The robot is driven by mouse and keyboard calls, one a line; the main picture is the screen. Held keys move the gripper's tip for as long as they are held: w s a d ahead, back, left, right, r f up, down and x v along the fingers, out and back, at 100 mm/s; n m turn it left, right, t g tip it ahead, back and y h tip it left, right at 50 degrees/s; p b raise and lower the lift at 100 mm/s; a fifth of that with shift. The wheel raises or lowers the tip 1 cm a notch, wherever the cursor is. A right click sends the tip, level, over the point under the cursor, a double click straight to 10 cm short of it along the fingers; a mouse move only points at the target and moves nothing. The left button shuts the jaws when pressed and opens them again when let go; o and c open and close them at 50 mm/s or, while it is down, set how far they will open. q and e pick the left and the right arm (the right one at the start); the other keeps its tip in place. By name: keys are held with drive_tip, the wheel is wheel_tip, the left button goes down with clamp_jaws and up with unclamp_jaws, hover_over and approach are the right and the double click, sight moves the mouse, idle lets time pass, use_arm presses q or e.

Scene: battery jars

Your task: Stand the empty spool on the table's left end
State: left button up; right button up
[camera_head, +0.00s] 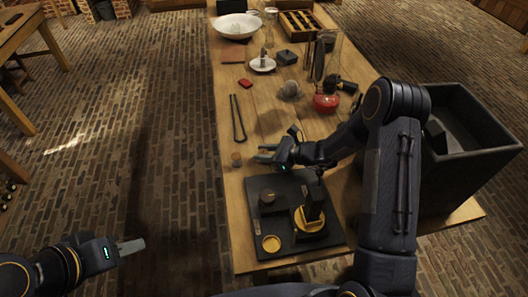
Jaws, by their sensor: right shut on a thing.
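My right gripper (264,153) is low over the table (232,210), with its fingers pointing left. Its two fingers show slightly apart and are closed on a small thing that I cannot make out. A small brown cylinder (237,160), possibly the spool, stands upright near the table's left edge. It is just left of the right fingertips, with a narrow gap seeming to lie between. My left gripper (131,246) hangs over the brick floor, left of the table and clear of it. Its fingers overlap, so I cannot tell their opening.
A black board (255,232) bears a yellow-rimmed disc (271,243) and a black-and-yellow device (313,212). Black tongs (237,118) lie beyond the gripper. A red flask (326,101) and a large black bin (470,145) stand to the right.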

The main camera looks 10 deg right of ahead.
drive_tip(key=shift+f, duration=0.15)
drive_tip(key=o, duration=0.9)
drive_tip(key=shift+o, duration=0.2)
